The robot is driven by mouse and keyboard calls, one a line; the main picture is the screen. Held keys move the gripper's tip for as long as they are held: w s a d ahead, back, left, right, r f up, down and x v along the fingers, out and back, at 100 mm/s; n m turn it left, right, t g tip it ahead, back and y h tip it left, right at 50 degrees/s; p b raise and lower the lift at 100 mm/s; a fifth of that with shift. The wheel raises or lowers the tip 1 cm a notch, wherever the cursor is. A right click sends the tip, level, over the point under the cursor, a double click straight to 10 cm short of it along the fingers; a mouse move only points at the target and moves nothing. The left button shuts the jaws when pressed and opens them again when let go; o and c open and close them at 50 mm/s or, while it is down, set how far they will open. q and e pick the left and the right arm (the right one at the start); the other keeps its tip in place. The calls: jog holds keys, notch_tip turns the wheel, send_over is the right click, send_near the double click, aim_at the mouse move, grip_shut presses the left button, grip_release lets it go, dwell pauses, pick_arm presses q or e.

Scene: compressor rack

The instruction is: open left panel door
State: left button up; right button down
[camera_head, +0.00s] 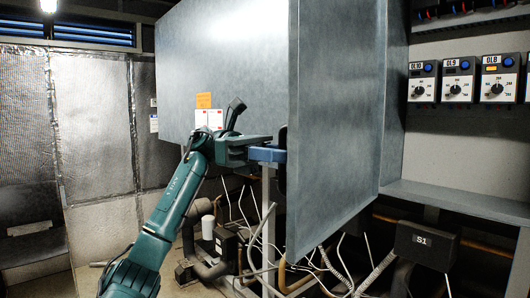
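A large grey panel (235,55) fills the upper middle, with an orange label and two white-and-red labels low on it. A second grey panel (335,110) stands upright to its right, seen at a slant, its near vertical edge toward me. I cannot tell for sure which one is the left panel door. My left gripper (268,148) is at the lower edge of the labelled panel, pointing right, its tip close to the slanted panel's near edge. A dark part there is mostly hidden behind that edge. Whether the fingers hold anything cannot be made out. My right gripper is out of view.
An open cabinet section at the right holds dial units (457,82) marked OL10, OL9 and OL8. Below are loose cables, pipes and a black box (426,245) marked S1. A foil-covered wall (90,130) stands at the left, with some bare floor before it.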

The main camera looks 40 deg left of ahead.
pick_arm(q)
jog(key=s+a, duration=0.2)
jog(key=a, duration=1)
jog(key=shift+a+p, duration=0.3)
jog(key=shift+a, duration=0.05)
jog(key=shift+w, duration=0.1)
jog(key=shift+a, duration=0.1)
